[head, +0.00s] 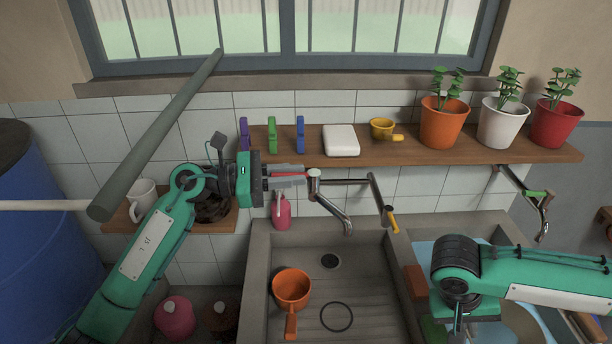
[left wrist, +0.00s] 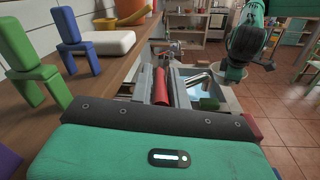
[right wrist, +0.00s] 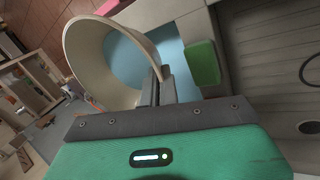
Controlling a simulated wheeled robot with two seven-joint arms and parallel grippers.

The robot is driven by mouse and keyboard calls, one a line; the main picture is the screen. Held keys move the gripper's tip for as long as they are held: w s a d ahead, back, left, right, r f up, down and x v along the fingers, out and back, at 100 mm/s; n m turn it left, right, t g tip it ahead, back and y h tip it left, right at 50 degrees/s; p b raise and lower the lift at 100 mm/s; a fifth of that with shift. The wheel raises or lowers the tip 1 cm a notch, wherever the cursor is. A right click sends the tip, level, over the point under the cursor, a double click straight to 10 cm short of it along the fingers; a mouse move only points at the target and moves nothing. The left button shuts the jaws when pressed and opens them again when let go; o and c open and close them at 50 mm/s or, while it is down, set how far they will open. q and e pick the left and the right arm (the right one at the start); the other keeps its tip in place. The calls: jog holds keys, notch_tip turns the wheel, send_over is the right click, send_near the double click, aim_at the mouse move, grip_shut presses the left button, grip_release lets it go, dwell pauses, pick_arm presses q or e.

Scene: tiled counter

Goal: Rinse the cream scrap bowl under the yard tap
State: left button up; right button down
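The cream scrap bowl (right wrist: 80,45) is tilted at my right gripper (right wrist: 158,88), whose fingers are closed on its rim. In the head view part of the bowl (head: 527,322) shows below my right arm, right of the sink, and that gripper is mostly hidden. The metal yard tap (head: 330,208) reaches over the sink with its spout pointing down. My left gripper (head: 290,178) is at the tap's left end with a red lever (left wrist: 162,88) between its fingers. I cannot tell whether the fingers press on it. No water shows at the spout.
An orange dipper (head: 291,288) and a dark ring (head: 336,317) lie in the sink (head: 372,270). A shelf (head: 400,148) with pots and small items runs above the tap. A green block (right wrist: 203,63) is close to the bowl. A pink bottle (head: 282,212) stands behind the sink.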

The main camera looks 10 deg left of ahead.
pick_arm(q)
jog(key=shift+o, duration=1.3)
